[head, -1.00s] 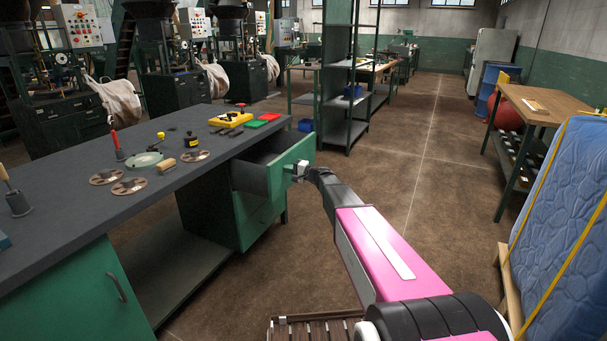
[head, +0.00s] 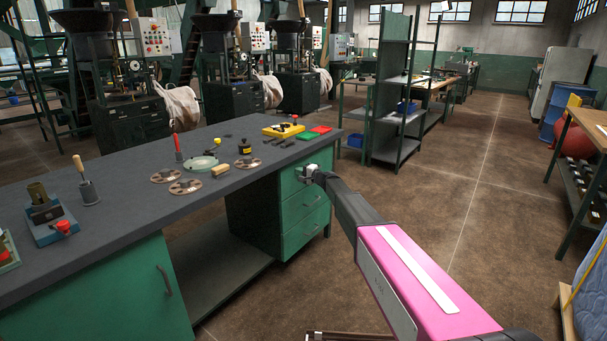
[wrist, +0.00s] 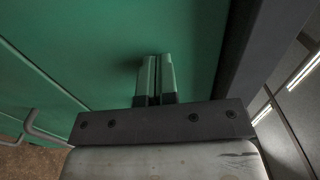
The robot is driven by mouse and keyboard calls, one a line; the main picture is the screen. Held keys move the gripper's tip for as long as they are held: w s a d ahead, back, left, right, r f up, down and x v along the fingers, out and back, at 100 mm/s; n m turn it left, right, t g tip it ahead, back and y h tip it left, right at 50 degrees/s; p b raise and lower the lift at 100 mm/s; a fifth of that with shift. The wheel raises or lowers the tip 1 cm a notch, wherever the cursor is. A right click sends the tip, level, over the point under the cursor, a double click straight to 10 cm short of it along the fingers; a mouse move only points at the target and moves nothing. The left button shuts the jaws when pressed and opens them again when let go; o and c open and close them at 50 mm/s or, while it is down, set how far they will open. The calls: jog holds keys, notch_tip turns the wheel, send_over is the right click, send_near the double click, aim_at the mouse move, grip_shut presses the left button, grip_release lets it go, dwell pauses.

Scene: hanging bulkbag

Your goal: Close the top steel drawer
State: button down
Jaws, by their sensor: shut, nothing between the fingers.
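The top steel drawer (head: 292,179) is the green upper front in the cabinet under the grey workbench (head: 130,173). Its front looks flush with the cabinet, and no open interior shows. My gripper (head: 307,173) is at this front, near its upper part. In the wrist view my gripper (wrist: 156,80) has its two fingers together, with the tips against or very close to the green front (wrist: 100,60). Nothing shows between the fingers. Whether the tips touch cannot be told for certain.
A second drawer (head: 305,230) with a handle lies below. Tools, discs and a yellow tray (head: 283,130) lie on the bench top. A green shelf rack (head: 395,110) stands behind. The brown floor (head: 470,190) to the right is clear, with a wooden table (head: 590,125) beyond.

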jog(key=shift+w+a, duration=0.3)
jog(key=shift+a, duration=0.05)
jog(key=v, duration=1.5)
jog(key=s+d+f+n+g+h, duration=0.2)
jog(key=s+d+f, duration=0.1)
jog(key=s, duration=0.6)
jog(key=s+d+f+n+g+h, duration=0.1)
jog(key=s+d+f+g+h, duration=0.2)
jog(key=s, duration=0.6)
jog(key=s+d+f+n+g+h, duration=0.15)
jog(key=s+f, duration=0.25)
jog(key=s, duration=0.6)
jog(key=s+d+f+n+g+h, duration=0.1)
jog(key=s+d+h, duration=0.3)
jog(key=s+d, duration=0.3)
jog(key=s+d+f+g+h, duration=0.1)
jog(key=s+d+h, duration=0.4)
jog(key=s, duration=0.7)
jog(key=shift+d+n+g, duration=0.35)
jog(key=shift+d, duration=0.75)
jog(key=shift+f, duration=0.15)
